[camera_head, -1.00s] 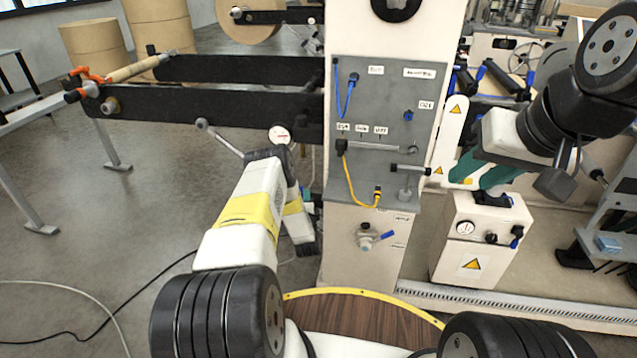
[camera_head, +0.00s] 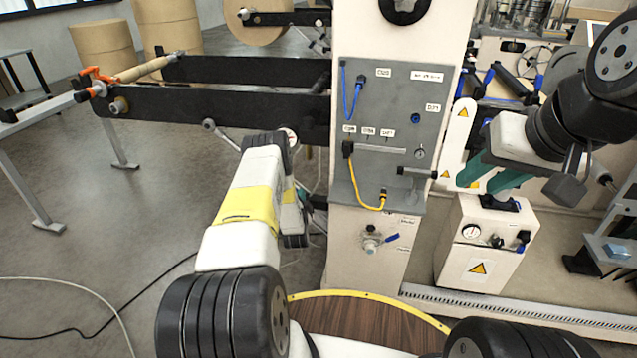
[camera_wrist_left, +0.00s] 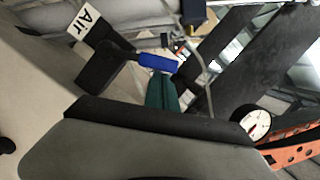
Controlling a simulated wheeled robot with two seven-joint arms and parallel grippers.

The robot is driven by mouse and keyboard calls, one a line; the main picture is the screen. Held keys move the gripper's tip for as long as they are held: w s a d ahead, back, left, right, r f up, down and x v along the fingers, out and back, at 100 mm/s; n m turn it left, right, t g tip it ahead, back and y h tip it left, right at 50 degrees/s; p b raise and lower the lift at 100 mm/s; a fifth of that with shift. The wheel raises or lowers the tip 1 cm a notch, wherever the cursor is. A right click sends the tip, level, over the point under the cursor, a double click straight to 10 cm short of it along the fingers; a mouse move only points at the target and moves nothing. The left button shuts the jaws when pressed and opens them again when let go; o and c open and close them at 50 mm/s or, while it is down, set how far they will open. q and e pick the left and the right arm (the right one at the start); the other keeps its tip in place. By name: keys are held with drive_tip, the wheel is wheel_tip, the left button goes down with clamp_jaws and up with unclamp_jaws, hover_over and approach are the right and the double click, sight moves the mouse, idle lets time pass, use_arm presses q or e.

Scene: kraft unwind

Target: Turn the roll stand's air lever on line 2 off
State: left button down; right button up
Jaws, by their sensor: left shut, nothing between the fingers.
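In the left wrist view a blue lever handle (camera_wrist_left: 158,63) sticks out beside a black fitting (camera_wrist_left: 105,64), close to a white label reading "Air" (camera_wrist_left: 85,22). The teal fingers of my left gripper (camera_wrist_left: 161,92) are shut and empty, with their tips right at the blue handle; I cannot tell whether they touch it. In the head view my left wrist hides this spot, beside the roll stand's pale cabinet (camera_head: 352,250). My right gripper (camera_head: 477,184) is open and empty, right of the grey panel (camera_head: 385,110).
Another valve with a blue handle (camera_head: 393,239) sits on the cabinet front below the panel. Black roll arms (camera_head: 220,115) reach left from the stand. A white box with a gauge (camera_head: 485,255) stands at right. A round gauge (camera_wrist_left: 255,122) shows in the wrist view.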

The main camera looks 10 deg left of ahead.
use_arm(q)
drive_tip(key=a+f+n+g+h, duration=0.1)
drive_tip(key=a+f+n+h, duration=0.2)
drive_tip(key=a+f+n, duration=0.3)
drive_tip(key=shift+a+n, duration=0.55)
drive_tip(key=shift+n, duration=0.95)
drive_tip(key=shift+s+f, duration=0.1)
drive_tip(key=shift+f, duration=0.1)
